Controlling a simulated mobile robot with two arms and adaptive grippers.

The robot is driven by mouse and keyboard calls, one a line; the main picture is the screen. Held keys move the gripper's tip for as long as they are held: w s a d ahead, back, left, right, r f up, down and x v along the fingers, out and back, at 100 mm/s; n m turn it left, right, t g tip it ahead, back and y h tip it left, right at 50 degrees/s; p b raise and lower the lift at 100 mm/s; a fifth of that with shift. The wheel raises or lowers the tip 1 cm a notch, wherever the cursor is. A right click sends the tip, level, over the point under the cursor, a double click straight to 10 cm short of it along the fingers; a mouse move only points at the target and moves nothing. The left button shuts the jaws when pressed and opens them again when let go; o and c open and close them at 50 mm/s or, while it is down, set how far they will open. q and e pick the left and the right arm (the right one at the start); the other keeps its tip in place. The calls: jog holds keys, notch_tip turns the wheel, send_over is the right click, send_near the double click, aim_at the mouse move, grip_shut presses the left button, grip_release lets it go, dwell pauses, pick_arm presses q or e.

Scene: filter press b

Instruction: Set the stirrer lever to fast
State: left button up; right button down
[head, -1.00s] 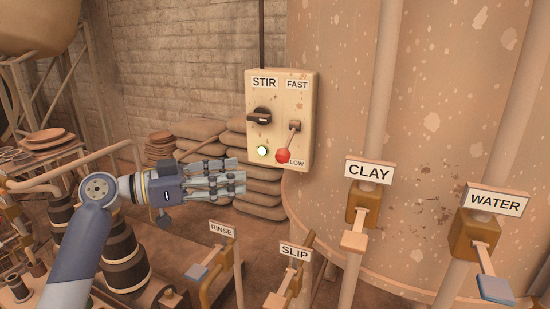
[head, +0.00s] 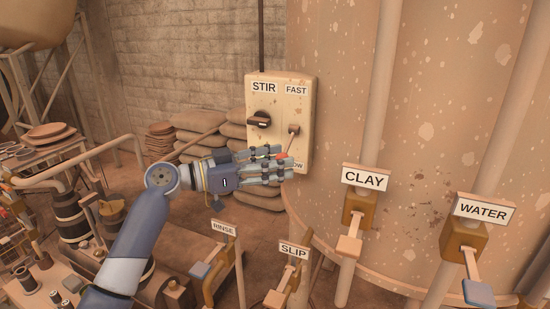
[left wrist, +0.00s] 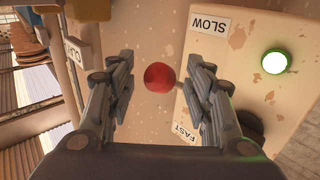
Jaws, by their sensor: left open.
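The cream STIR control box (head: 278,105) hangs by the large tank. Its stirrer lever (head: 291,141) points down, with the red ball knob mostly hidden behind my fingers in the head view, toward the SLOW label. The FAST label (head: 296,90) is at the top of the box. My left gripper (head: 281,164) is open at the lever's lower end. In the left wrist view the red knob (left wrist: 158,77) sits between the spread fingers, with space on both sides. The SLOW label (left wrist: 211,24) shows upside down there. My right gripper is not in view.
A black rotary switch (head: 259,119) sits left of the lever, and a lit green lamp (left wrist: 274,63) shows on the box. CLAY (head: 352,215) and WATER (head: 467,245) valves stand right. RINSE and SLIP valves stand below. Stacked sacks (head: 205,128) lie behind.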

pick_arm(q)
grip_shut()
jog(key=shift+r, duration=0.1)
